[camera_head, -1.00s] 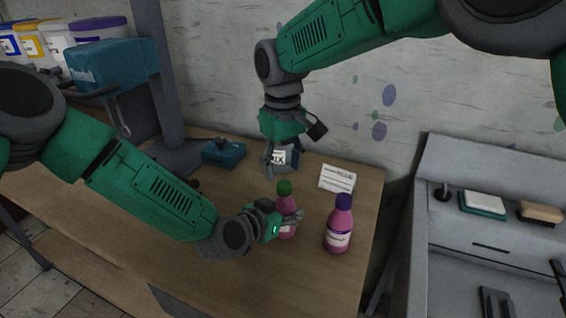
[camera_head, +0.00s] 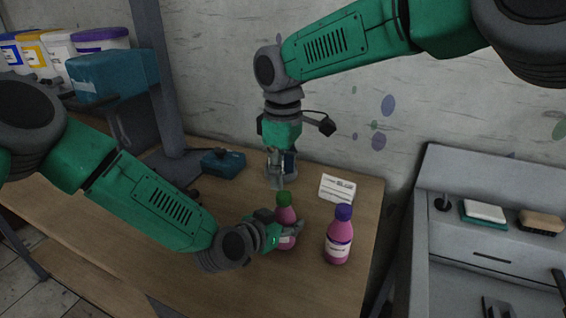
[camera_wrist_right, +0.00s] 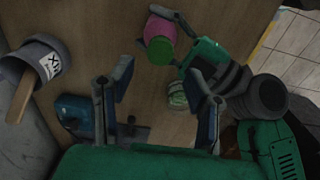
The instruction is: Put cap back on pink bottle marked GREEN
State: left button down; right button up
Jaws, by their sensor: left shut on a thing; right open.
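A pink bottle (camera_head: 285,215) stands on the table with a green cap (camera_head: 284,199) seated on its top, as far as I can see. Its label is too small to read. My left gripper (camera_head: 287,231) is shut around the bottle's lower body. The green cap also shows in the right wrist view (camera_wrist_right: 160,50), with my left gripper's fingers beside the bottle. My right gripper (camera_head: 276,184) is open and empty, pointing down just behind and above the cap. In the right wrist view its two fingers (camera_wrist_right: 160,85) are spread apart, and the cap is beyond them.
A second pink bottle (camera_head: 339,240) with a purple cap stands to the right. A white card (camera_head: 337,188) stands behind it. A marked cup with a stick (camera_wrist_right: 45,62) and a blue object (camera_head: 222,161) are nearby. The table's front left is clear.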

aim_at(283, 194)
notch_tip(283, 194, down, 6)
jog(key=shift+r, duration=0.15)
dwell(0.3)
grip_shut()
jog(key=shift+m, duration=0.9)
jog(key=shift+o, duration=0.8)
grip_release()
notch_tip(283, 194, up, 12)
jog(key=shift+a, duration=0.15)
jog(key=shift+w, duration=0.1)
